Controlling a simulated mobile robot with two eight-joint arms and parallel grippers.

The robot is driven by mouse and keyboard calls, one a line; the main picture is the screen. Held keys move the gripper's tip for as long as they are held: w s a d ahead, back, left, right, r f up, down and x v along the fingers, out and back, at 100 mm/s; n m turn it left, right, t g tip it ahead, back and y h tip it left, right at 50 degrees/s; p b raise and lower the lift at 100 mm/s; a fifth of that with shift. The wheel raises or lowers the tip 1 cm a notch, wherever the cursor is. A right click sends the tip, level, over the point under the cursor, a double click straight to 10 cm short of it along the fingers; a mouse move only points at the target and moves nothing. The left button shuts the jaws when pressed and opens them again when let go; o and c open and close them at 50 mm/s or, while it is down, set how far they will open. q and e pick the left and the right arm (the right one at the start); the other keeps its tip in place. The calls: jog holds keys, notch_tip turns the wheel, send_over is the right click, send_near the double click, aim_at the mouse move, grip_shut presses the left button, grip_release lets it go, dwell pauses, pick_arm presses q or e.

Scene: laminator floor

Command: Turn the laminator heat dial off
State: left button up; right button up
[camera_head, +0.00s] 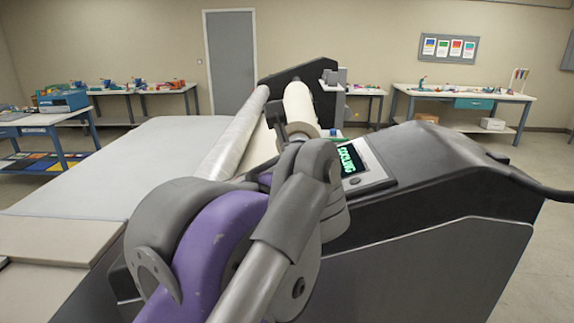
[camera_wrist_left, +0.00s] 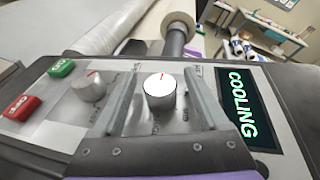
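In the left wrist view a round white dial (camera_wrist_left: 160,95) with a red pointer line on its top stands on the laminator's grey control panel (camera_wrist_left: 58,124). The line points away from me, towards the rollers. My left gripper (camera_wrist_left: 161,76) is open, one finger on each side of this dial, with a narrow gap on both sides. A second, grey dial (camera_wrist_left: 89,88) with a red mark sits to the left, outside the fingers. In the head view my arm hides the dials and gripper. My right gripper is not in view.
A green button (camera_wrist_left: 62,68) and a red button (camera_wrist_left: 22,107) sit left of the dials. A display (camera_wrist_left: 241,103) at right reads COOLING; it also shows in the head view (camera_head: 351,160). The laminator's rollers (camera_head: 300,108) lie beyond the panel.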

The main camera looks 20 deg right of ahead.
pick_arm(q)
jog(key=v, duration=1.1)
jog(key=shift+f, duration=0.1)
